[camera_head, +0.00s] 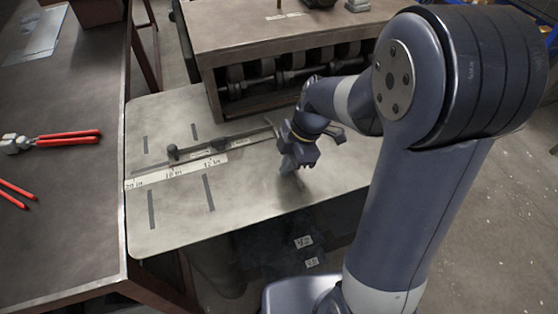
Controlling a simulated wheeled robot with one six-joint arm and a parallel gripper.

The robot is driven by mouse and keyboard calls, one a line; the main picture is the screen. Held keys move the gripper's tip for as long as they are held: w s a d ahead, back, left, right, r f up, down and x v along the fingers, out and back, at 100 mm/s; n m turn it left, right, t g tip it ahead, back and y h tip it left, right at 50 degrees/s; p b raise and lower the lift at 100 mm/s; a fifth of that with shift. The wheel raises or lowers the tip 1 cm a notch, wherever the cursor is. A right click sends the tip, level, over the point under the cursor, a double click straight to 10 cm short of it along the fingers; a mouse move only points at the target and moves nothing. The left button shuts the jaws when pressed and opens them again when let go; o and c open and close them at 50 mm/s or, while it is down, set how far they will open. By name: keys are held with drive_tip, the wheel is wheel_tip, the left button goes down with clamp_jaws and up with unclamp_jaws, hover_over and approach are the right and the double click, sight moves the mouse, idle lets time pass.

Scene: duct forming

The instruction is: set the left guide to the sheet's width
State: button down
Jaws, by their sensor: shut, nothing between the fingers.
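A guide bar (218,141) with a dark knob (172,151) lies across the pale feed table, behind a printed inch scale (176,172). The knob stands near the 16 in mark. My gripper (289,171) is shut and empty, pointing down just above the table, right of the scale. It is apart from the knob. The bar's right end is close behind my wrist, and my arm hides some of that area. A thin light metal sheet (34,38) lies on the dark bench at the far left; I cannot tell whether it is the task's sheet.
The forming machine (273,32), with rollers in its open front, stands behind the pale table (260,214). Red-handled tools (68,135) lie on the dark bench (65,225) at left. The table's front part is clear.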

drive_tip(key=shift+w+d, duration=0.1)
drive_tip(key=shift+d, duration=0.25)
drive_tip(key=shift+w+d+f+b, duration=0.15)
drive_tip(key=shift+d+f+b, duration=0.05)
drive_tip(key=shift+d+b, duration=0.25)
drive_tip(key=shift+d+r, duration=0.15)
drive_tip(key=shift+d, duration=0.05)
drive_tip(key=shift+a, duration=0.15)
